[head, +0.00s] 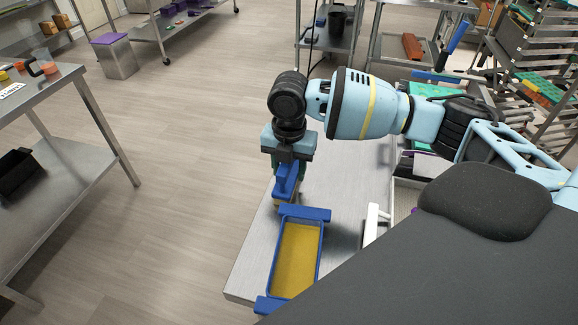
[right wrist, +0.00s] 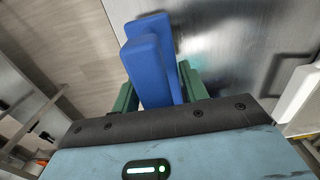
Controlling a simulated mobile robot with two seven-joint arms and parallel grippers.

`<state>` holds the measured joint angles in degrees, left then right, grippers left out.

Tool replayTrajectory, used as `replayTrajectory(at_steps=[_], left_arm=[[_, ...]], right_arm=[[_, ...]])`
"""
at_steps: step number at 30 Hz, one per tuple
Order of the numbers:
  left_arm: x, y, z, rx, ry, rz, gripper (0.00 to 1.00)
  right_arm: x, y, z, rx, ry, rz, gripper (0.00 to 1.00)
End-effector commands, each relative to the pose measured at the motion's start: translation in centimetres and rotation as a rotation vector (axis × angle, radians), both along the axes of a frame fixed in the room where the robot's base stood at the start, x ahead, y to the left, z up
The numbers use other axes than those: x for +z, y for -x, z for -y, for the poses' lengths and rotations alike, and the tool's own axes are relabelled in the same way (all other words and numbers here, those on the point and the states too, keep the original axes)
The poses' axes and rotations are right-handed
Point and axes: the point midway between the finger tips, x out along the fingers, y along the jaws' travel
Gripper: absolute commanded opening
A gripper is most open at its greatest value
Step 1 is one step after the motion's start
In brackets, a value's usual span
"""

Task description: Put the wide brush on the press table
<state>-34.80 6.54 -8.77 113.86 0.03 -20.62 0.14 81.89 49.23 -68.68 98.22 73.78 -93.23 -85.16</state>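The wide brush (head: 287,181) has a blue body, with a small tan strip below that may be its bristles. It hangs under my right gripper (head: 289,168), over the steel table (head: 345,190). In the right wrist view the blue brush (right wrist: 150,72) stands between the two green fingers of my right gripper (right wrist: 158,95), which are closed on it. I cannot tell whether the brush touches the tabletop. My left gripper is not in view. No label shows which table is the press table.
A blue tray (head: 324,262) with a yellow filling sits at the table's near end, close to the brush. A white bar (head: 375,224) stands at its right. Another steel table (head: 60,92) holding a black bin (head: 18,172) is at left. The floor between is clear.

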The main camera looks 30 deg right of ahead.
Motion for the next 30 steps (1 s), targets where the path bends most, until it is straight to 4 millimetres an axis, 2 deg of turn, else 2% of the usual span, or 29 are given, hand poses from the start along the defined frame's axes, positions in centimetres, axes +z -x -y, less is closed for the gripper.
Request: replayTrajectory(at_steps=[1, 3, 4, 14, 20, 30], left_arm=[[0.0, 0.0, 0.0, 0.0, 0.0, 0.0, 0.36], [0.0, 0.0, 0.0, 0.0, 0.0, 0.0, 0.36], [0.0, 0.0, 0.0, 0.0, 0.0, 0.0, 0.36], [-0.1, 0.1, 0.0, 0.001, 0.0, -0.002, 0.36], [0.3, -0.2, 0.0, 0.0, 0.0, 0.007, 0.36], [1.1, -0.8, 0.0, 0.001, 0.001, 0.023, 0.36]], right_arm=[[0.0, 0.0, 0.0, 0.0, 0.0, 0.0, 0.51], [0.0, 0.0, 0.0, 0.0, 0.0, 0.0, 0.6], [0.0, 0.0, 0.0, 0.0, 0.0, 0.0, 0.61], [0.3, 0.0, 0.0, 0.0, 0.0, 0.0, 0.61], [3.1, -0.1, 0.0, 0.0, -0.001, 0.004, 0.61], [9.7, 0.0, 0.0, -0.001, -0.001, 0.003, 0.61]])
